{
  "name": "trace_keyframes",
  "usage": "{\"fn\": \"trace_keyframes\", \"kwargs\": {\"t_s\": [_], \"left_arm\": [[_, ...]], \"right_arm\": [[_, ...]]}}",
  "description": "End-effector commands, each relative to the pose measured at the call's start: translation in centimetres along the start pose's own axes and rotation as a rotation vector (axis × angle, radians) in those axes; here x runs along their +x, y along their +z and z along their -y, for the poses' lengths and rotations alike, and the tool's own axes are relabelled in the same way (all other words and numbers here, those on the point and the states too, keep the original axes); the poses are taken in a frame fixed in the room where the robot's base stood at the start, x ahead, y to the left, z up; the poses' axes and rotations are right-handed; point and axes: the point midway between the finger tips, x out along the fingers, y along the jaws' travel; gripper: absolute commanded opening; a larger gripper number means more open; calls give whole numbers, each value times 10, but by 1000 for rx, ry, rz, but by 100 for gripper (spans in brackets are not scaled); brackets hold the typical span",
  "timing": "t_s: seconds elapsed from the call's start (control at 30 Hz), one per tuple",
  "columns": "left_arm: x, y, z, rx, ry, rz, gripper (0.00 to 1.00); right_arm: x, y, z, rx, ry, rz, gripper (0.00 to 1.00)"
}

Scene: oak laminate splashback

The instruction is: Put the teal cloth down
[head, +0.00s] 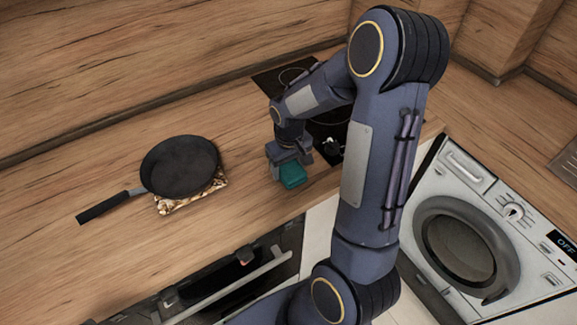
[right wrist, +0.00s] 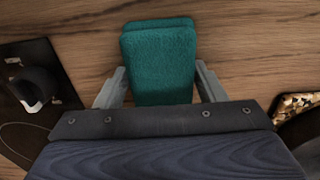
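The teal cloth (head: 292,174) is a small folded block near the front of the wooden counter, left of the black hob. My right gripper (head: 289,160) is right over it, pointing down. In the right wrist view the cloth (right wrist: 160,58) fills the space between the two grey fingers (right wrist: 161,84), with the fingertips at its two side edges; the gripper looks shut on it. The cloth is at or just above the counter; I cannot tell whether it touches the wood. My left gripper is not in view.
A black frying pan (head: 180,167) rests on a patterned trivet (head: 193,197) left of the cloth. The hob (head: 333,128) lies behind my right arm. An oven (head: 235,270) and washing machine (head: 470,240) are below the counter. Bare counter (head: 245,145) lies between pan and cloth.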

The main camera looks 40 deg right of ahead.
Motion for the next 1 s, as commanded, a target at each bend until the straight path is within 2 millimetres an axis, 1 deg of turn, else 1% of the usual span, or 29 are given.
{"fn": "trace_keyframes", "kwargs": {"t_s": [0.03, 0.1, 0.47, 0.57, 0.67, 0.73, 1.0], "left_arm": [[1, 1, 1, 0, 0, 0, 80], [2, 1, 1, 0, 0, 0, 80], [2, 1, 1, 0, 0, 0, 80], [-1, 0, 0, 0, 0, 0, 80], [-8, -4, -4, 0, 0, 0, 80], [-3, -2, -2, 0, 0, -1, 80], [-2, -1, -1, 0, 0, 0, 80]], "right_arm": [[7, 5, 4, 0, -6, 16, 79], [8, 5, 4, 0, -8, 18, 80], [9, 5, 6, 0, -11, 18, 80], [5, 5, 6, 0, -11, 18, 80], [-6, 4, 7, -1, -12, 17, 80], [-15, 3, 6, -1, -10, 11, 80], [-79, 1, 4, -1, -7, 5, 80]]}}
